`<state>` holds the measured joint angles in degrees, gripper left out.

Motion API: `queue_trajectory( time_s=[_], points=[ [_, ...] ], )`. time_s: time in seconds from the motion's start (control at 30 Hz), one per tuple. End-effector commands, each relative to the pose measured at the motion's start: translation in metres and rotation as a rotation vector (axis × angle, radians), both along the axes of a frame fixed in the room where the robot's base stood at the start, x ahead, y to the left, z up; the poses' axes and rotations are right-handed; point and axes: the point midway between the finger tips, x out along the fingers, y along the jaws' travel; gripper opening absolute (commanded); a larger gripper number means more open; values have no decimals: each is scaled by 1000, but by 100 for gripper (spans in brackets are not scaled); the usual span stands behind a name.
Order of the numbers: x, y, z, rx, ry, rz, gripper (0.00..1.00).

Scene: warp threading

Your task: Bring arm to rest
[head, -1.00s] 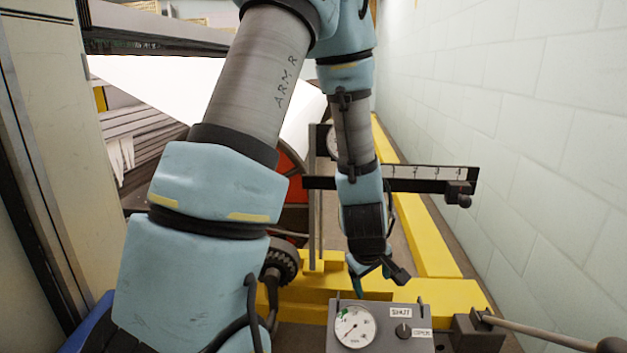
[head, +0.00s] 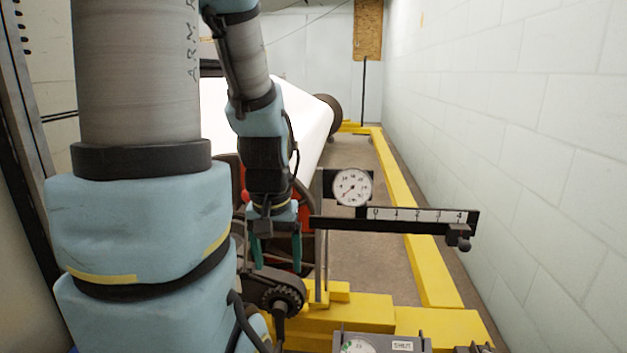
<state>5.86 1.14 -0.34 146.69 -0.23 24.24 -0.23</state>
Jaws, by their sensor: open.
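My gripper (head: 276,252) hangs at the end of my arm in the head view, left of the middle, with its fingers pointing down. Its two teal fingers stand apart and nothing shows between them. It is in front of the red part of the machine (head: 228,192) and above a dark round knob or gear (head: 277,291). I cannot tell whether it touches anything. My upper arm fills the left side and hides part of the machine.
A dial gauge (head: 352,187) and a numbered scale bar (head: 420,215) with a dark weight (head: 458,236) stand right of my gripper. A yellow frame (head: 425,262) runs along the floor. A grey control box (head: 385,342) is at the bottom. A white block wall (head: 530,140) bounds the right.

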Motion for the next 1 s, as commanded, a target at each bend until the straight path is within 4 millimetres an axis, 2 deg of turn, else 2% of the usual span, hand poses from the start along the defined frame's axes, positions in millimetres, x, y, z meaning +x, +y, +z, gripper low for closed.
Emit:
queue_trajectory(
  time_s=[0.03,0.7,0.83,1.0],
  points=[
    [0,0,33,0,0,0,78],
    [0,0,241,-1,-1,1,78],
    [0,-1,269,-1,-1,1,78],
    [0,0,284,-1,-1,1,78]
  ],
)
